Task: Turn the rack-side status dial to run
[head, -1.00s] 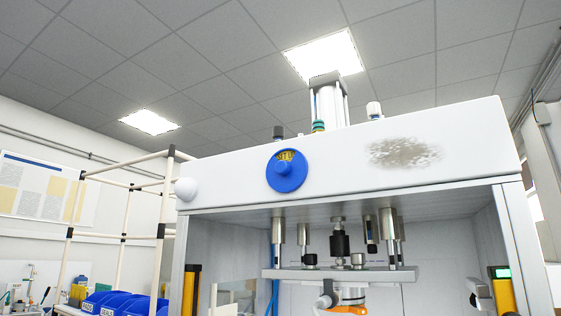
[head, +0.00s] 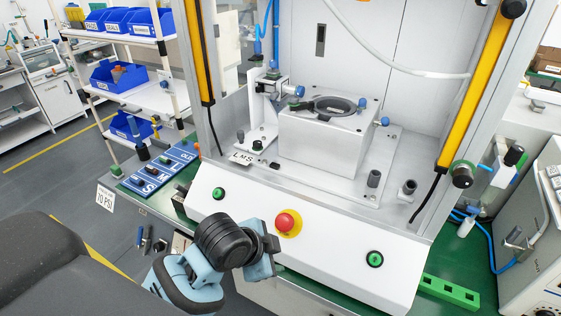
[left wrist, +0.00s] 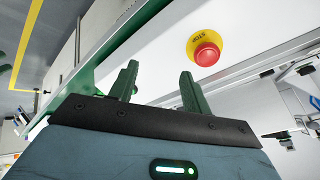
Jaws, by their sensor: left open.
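I cannot make out a status dial in either view now; a blue round dial showed on the press's top beam in the earlier head view. My left gripper (head: 268,250) is in front of the press's sloping white front panel (head: 330,257), near the red emergency stop button (head: 286,224). In the left wrist view, its two green fingers (left wrist: 158,73) stand apart with nothing between them. The stop button (left wrist: 206,54) is beyond the fingers there, apart from them. My right gripper is not in view.
Green buttons (head: 219,193) and (head: 375,259) flank the stop button. A fixture block (head: 320,145) stands inside the press frame. A rack with blue bins (head: 118,76) is at left. A blue tray (head: 160,168) lies on the green bench. Floor at left is clear.

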